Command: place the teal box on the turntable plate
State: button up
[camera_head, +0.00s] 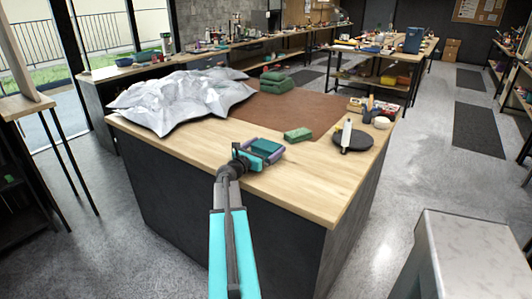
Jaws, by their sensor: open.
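The teal box (266,146) sits at the end of my gripper (262,154), near the front edge of the wooden worktable. My gripper is open, its fingers right around or beside the box; whether they touch it is too small to tell. The turntable plate (361,143) is a dark round disc on the table's right side, to the right of the box. A white upright bottle-like item (346,133) stands on or just in front of the plate's left part.
A green block (298,134) lies between the teal box and the turntable. Crumpled silver sheeting (178,98) covers the table's left. Folded green cloths (276,82) lie on a brown mat (300,108). Small items and a white bowl (382,123) stand behind the plate. The front right tabletop is clear.

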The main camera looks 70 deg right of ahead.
aim_at(267, 146)
jog(key=c, duration=1.2)
jog(key=shift+r, duration=0.15)
jog(key=shift+r, duration=1.5)
jog(key=shift+s+a+r+b, duration=0.2)
jog(key=shift+a+b, duration=0.05)
jog(key=shift+b, duration=0.05)
jog(key=s+a, duration=0.2)
jog(key=s+a+b, duration=0.1)
jog(key=s+a, duration=0.1)
jog(key=a, duration=0.1)
jog(key=s+a+r, duration=0.1)
jog(key=s+a, duration=0.1)
jog(key=a, duration=0.1)
jog(key=shift+s, duration=0.35)
jog(key=shift+d+r+p, duration=0.15)
jog(key=shift+p, duration=0.95)
jog(key=p, duration=0.3)
jog(key=shift+s, duration=0.25)
